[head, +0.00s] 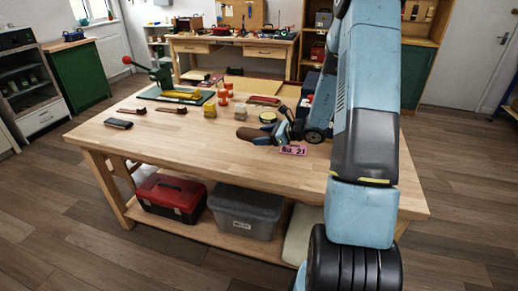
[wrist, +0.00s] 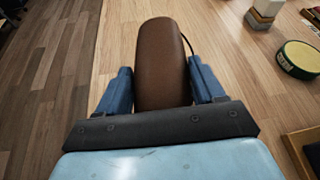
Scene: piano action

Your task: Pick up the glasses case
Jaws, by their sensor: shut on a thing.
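The glasses case is a brown, rounded, elongated case. In the wrist view the glasses case (wrist: 160,62) stands out between the two blue fingers of my gripper (wrist: 161,88). The fingers touch it on both sides, and its near end is hidden behind the dark gripper plate. In the head view the brown case (head: 246,134) shows at the tip of my gripper (head: 265,134), over the right part of the wooden workbench (head: 215,160). I cannot tell whether the case touches the bench top.
A pink label (head: 293,150) lies beside my gripper. A round green-rimmed tin (wrist: 300,58) and pale blocks (wrist: 262,12) are to the right. Orange pieces (head: 224,97), a green press (head: 162,74) and a dark block (head: 118,123) stand further left. The bench's front middle is clear.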

